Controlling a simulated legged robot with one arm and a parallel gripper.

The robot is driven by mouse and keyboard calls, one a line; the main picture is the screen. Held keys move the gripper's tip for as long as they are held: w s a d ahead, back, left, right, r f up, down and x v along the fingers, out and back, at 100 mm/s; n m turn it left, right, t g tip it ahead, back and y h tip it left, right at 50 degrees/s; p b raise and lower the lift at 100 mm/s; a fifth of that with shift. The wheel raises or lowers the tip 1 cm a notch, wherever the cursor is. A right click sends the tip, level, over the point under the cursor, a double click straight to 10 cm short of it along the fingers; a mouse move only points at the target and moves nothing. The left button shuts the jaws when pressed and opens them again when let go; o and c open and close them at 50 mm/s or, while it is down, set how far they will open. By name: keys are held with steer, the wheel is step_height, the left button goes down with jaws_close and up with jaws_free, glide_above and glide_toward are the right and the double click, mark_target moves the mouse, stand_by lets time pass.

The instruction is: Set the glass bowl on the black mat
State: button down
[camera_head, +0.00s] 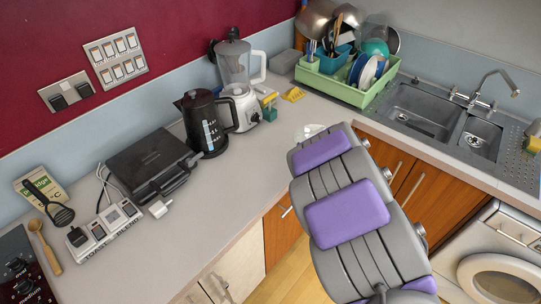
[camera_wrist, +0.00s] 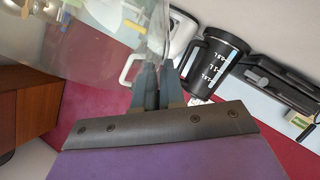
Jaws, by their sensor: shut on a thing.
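The glass bowl (camera_wrist: 85,38) is clear and fills the upper left of the wrist view, with the scene showing through it. My gripper (camera_wrist: 160,72) is shut on its edge, with the two dark fingers close together. In the head view my arm hides the gripper, and only a pale, clear piece of what looks like the bowl (camera_head: 310,131) shows past the arm, over the counter's front edge. I cannot make out a black mat in either view.
A green dish rack (camera_head: 345,88) full of dishes stands beside the sink (camera_head: 420,110). A black kettle (camera_head: 205,122), a blender (camera_head: 238,85) and a black grill (camera_head: 150,165) line the wall.

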steer(key=s+a+f+n+g+y, duration=0.2)
steer(key=s+a+f+n+y, duration=0.15)
steer(key=a, duration=0.25)
steer(key=shift+h, duration=0.25)
steer(key=shift+s+a+b+x, duration=0.35)
steer(key=shift+b+x, duration=0.45)
steer(key=shift+x, duration=1.7)
steer(key=shift+s+a+b+x, duration=0.35)
steer(key=shift+b+x, duration=0.45)
steer(key=shift+x, duration=1.65)
steer(key=shift+s+a+b+x, duration=0.35)
steer(key=shift+b+x, duration=0.45)
steer(key=shift+x, duration=1.7)
steer(key=shift+a+r, duration=0.15)
steer(key=shift+r, duration=0.05)
steer(key=c, duration=1.4)
jaws_free()
steer(key=shift+a, duration=0.15)
steer(key=shift+o, duration=0.8)
